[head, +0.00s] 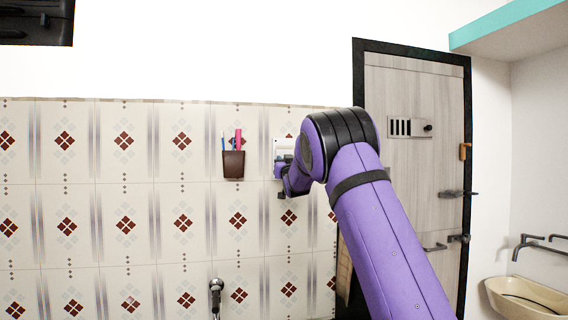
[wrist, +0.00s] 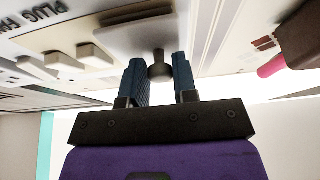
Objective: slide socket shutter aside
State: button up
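The white socket panel (head: 283,146) is on the tiled wall, partly hidden behind my arm in the head view. The wrist view shows it close up, with a pale raised shutter plate (wrist: 125,40) that carries a grey round knob (wrist: 160,71) on a short stem. My gripper (wrist: 160,72) is at the panel, with one blue finger on each side of the knob. In the head view my gripper (head: 281,172) is small and mostly hidden by my wrist.
A brown holder (head: 233,164) with a pink and a blue item hangs left of the panel; it also shows at the right of the wrist view (wrist: 298,42). Cream square buttons (wrist: 63,61) and printed lettering lie beside the shutter. A door (head: 415,175) stands right.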

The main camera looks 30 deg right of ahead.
grip_shut()
jog(key=a, duration=0.2)
jog(key=w+a, duration=0.1)
jog(key=a, duration=0.2)
jog(key=w+a, duration=0.1)
jog(key=a, duration=0.1)
jog(key=shift+w+a, duration=0.1)
jog(key=shift+a, duration=0.2)
jog(key=o, duration=0.5)
grip_release()
jog(key=shift+a, duration=0.15)
jog(key=v, duration=1)
jog(key=shift+s+f, duration=0.15)
jog(key=shift+s, duration=0.2)
